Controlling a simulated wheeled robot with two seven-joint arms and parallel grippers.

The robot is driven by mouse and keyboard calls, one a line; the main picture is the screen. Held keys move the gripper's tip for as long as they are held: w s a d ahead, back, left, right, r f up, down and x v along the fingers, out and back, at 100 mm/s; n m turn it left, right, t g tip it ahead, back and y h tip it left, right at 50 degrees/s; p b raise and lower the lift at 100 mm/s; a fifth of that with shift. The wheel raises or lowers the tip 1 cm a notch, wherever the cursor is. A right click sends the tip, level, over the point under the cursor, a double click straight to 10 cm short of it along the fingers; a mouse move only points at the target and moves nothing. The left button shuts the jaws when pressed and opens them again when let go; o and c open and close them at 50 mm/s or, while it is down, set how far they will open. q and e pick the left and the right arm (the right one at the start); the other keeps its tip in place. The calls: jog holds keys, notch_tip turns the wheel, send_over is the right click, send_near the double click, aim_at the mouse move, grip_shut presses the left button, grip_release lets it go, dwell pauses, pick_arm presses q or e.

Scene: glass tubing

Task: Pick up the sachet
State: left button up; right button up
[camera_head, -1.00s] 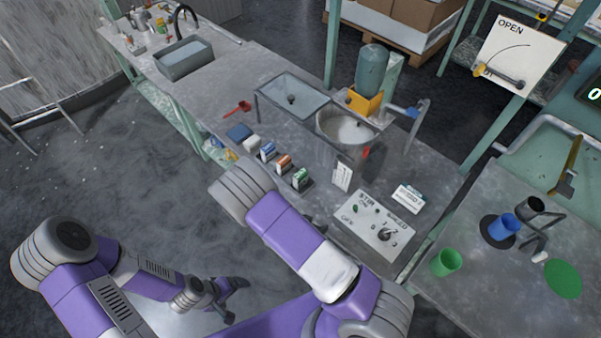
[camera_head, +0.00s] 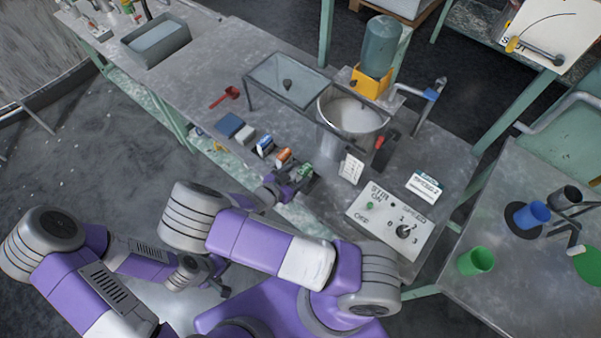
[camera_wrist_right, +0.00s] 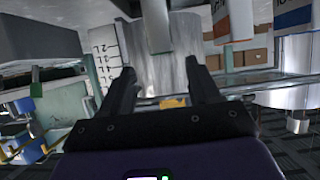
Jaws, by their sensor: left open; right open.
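Three small packets that look like sachets stand in a row at the front edge of the bench: a blue-and-white one (camera_head: 264,146), an orange-and-white one (camera_head: 283,156) and a green one (camera_head: 304,173). My right gripper (camera_head: 288,187) is beside the green one, partly hiding it; I cannot tell if they touch. In the right wrist view its fingers (camera_wrist_right: 163,92) are spread, with nothing clearly held between them. My left gripper (camera_head: 217,287) is low at the left, away from the bench, small and dark.
Behind the packets stand a glass tray on legs (camera_head: 290,85), a steel mixing bowl (camera_head: 354,115) and a white card (camera_head: 351,168). A stir-speed panel (camera_head: 389,220) lies to the right.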

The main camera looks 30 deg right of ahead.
aim_at(303, 169)
jog(key=shift+w+f, duration=0.2)
jog(key=shift+f, duration=0.25)
jog(key=b+x, duration=0.2)
jog(key=x, duration=0.5)
jog(key=shift+w+d, duration=0.15)
jog(key=shift+d, duration=0.1)
jog(key=shift+c, duration=0.4)
grip_shut()
